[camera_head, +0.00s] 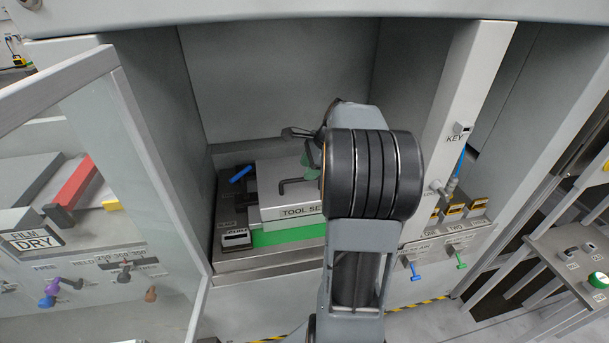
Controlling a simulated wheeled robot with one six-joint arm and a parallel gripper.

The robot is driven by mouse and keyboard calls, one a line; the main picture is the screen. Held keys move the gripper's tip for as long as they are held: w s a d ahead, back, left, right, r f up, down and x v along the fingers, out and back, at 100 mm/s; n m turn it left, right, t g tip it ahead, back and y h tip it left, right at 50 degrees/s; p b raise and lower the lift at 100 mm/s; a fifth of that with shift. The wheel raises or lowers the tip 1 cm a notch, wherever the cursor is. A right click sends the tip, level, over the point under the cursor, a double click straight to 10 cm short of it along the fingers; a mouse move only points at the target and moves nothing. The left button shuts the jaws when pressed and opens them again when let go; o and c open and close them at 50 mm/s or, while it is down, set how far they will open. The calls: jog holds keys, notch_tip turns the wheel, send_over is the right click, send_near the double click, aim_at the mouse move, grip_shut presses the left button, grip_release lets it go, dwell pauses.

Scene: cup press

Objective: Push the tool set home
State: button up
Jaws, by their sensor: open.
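My gripper (304,147) is open over the right part of the tool set. My wrist and arm hide much of the gripper and the tool set's right side. I cannot tell whether the gripper touches the tool set.
A clear door (150,150) stands open at the left. A blue handle (241,173) lies left of the tool set. A grey post (462,120) marked KEY and several small yellow-and-black units stand at the right. Blue and green taps (461,265) stick out below.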

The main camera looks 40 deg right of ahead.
jog(key=shift+x, duration=1.9)
jog(key=shift+c, duration=0.4)
grip_shut()
